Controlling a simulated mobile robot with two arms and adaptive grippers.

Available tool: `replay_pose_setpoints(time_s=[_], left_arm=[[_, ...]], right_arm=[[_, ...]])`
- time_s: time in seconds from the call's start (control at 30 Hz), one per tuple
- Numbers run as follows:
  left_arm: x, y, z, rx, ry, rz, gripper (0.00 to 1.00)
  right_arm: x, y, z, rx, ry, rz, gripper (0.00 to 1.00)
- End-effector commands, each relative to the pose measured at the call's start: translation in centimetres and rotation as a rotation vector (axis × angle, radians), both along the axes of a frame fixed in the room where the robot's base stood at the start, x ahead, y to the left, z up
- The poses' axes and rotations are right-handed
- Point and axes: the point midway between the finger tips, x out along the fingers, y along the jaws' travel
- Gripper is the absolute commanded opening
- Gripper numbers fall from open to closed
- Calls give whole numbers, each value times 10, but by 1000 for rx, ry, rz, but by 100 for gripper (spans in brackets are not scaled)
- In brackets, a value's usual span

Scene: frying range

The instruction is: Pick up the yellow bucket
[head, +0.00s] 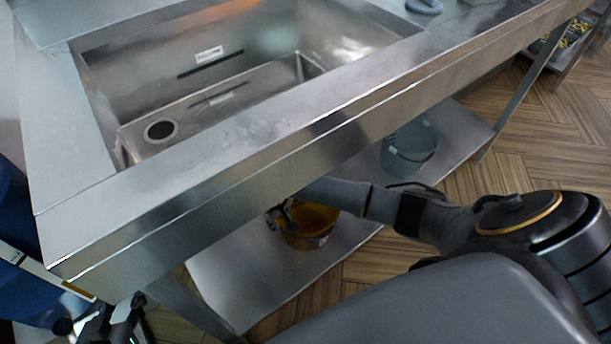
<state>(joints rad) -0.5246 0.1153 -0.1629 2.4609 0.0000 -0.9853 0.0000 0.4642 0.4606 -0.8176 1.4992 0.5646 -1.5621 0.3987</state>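The yellow bucket (311,228) stands on the metal lower shelf under the sink counter, in the middle of the head view. Its upper left part is hidden by the counter edge and my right gripper. My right arm reaches in from the right under the counter. My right gripper (281,217) is at the bucket's left rim, partly covered by the counter edge. I cannot tell whether its fingers are closed on the rim. My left gripper (112,322) is low at the left, away from the bucket; its fingers are too dark and cut off to read.
A steel sink counter (250,140) overhangs the lower shelf (235,275). A grey bucket (409,148) stands on the same shelf, farther right. A counter leg (190,303) is near the left end. Wood floor (480,165) is open at the right.

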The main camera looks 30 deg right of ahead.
Motion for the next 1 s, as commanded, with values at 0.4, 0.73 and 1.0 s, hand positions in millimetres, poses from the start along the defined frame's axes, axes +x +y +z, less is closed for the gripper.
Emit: replay_pose_setpoints(time_s=[0.4,0.73,1.0], left_arm=[[34,-16,44,-69,-293,-20,40],[50,-29,102,-148,-610,-41,40],[50,-32,124,-176,-722,-46,40]], right_arm=[[2,-5,-22,-1,1,0,30],[3,-8,-45,-1,0,0,30],[4,-9,-53,-1,0,0,30]])
